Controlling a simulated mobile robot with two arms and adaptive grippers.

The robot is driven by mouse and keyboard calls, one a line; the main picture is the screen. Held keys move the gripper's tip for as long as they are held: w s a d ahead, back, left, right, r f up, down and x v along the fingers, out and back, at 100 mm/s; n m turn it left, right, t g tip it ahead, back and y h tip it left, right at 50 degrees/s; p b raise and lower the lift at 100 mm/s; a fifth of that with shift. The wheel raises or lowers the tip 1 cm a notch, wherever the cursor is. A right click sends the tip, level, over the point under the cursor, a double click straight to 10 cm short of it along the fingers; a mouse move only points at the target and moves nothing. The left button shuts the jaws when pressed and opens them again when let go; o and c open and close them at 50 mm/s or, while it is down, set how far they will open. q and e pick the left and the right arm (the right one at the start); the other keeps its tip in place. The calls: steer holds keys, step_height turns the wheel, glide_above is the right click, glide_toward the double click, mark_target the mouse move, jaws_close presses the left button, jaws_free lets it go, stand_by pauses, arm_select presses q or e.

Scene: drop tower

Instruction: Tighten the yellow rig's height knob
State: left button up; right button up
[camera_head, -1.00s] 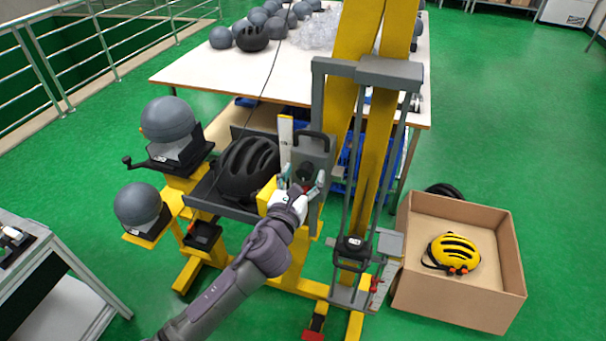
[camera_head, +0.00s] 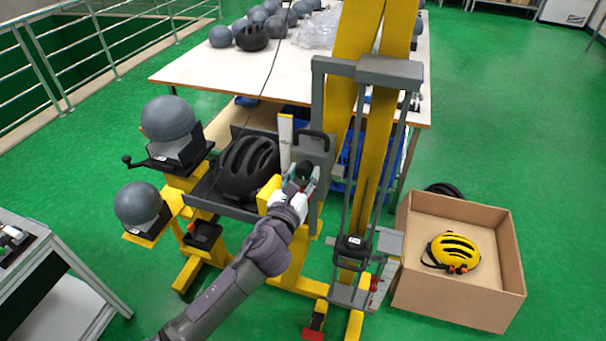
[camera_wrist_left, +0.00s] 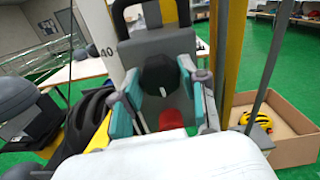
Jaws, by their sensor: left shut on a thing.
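The yellow rig (camera_head: 293,262) stands in the middle of the head view. Its grey carriage plate (camera_head: 313,150) has a handle on top and a dark round height knob (camera_head: 305,170). The knob also shows in the left wrist view (camera_wrist_left: 160,76), black, between the fingers. My left gripper (camera_head: 302,178) is at the plate, its teal-padded fingers (camera_wrist_left: 157,100) on both sides of the knob and shut on it. A small red part (camera_wrist_left: 171,119) shows below the knob. My right gripper is not in view.
A black helmet (camera_head: 249,167) sits in the grey tray left of the knob. Grey headforms (camera_head: 168,119) stand further left. A cardboard box (camera_head: 450,300) with a yellow helmet (camera_head: 453,251) is on the floor at right. A white table (camera_head: 200,68) stands behind.

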arm_select(q)
steer(key=n, duration=1.3)
steer(key=shift+r+n, duration=0.1)
steer(key=shift+n, duration=1.9)
steer(key=o, duration=1.2)
steer(key=shift+c, duration=0.2)
